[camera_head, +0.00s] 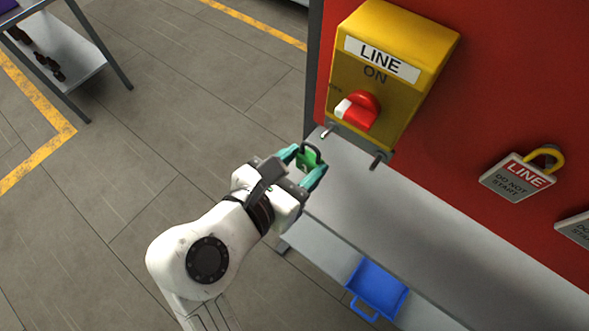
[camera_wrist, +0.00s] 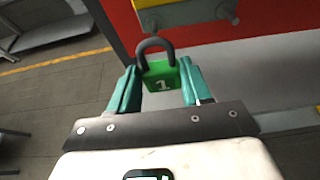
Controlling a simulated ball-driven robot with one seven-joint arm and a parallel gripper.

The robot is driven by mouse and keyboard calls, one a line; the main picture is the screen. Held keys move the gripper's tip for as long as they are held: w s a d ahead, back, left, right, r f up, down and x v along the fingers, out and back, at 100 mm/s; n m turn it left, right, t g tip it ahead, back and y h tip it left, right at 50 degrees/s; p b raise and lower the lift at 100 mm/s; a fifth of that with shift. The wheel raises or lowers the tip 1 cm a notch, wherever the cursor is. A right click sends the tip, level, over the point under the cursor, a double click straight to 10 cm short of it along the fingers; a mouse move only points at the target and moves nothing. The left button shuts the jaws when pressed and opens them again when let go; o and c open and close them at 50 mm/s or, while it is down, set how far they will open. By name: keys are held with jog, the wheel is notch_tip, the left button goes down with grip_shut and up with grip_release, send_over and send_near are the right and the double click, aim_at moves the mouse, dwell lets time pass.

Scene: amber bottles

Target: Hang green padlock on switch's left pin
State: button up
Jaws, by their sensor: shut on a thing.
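My gripper (camera_head: 306,168) is shut on the green padlock (camera_head: 308,157), with one teal finger on each side of its body. In the wrist view the padlock (camera_wrist: 162,80) is upright, shows a white "1", and has its dark shackle (camera_wrist: 154,47) pointing up. The yellow switch box (camera_head: 385,70) on the red panel reads LINE ON and has a red knob (camera_head: 359,109). Its left pin (camera_head: 328,130) and right pin (camera_head: 379,160) stick out below. The shackle is just below the left pin in the head view; I see no clear contact.
A grey shelf (camera_head: 430,215) runs below the red panel (camera_head: 500,80). A LINE tag (camera_head: 517,178) with a yellow hasp hangs at right, beside another tag (camera_head: 577,228). A blue tray (camera_head: 377,289) lies lower down. Open floor is at left.

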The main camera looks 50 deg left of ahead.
jog(key=shift+r+b+x, duration=0.2)
jog(key=shift+b+x, duration=0.65)
jog(key=shift+x, duration=0.15)
jog(key=shift+r+b+x, duration=0.25)
jog(key=shift+b+x, duration=0.55)
jog(key=shift+x, duration=0.25)
jog(key=shift+p+x, duration=0.8)
jog(key=shift+p, duration=0.25)
jog(key=shift+w, duration=0.1)
jog(key=o, duration=1.2)
jog(key=v, duration=1)
jog(key=shift+s+r+b, duration=0.1)
jog(key=shift+s+b, duration=0.25)
jog(key=shift+b, duration=0.05)
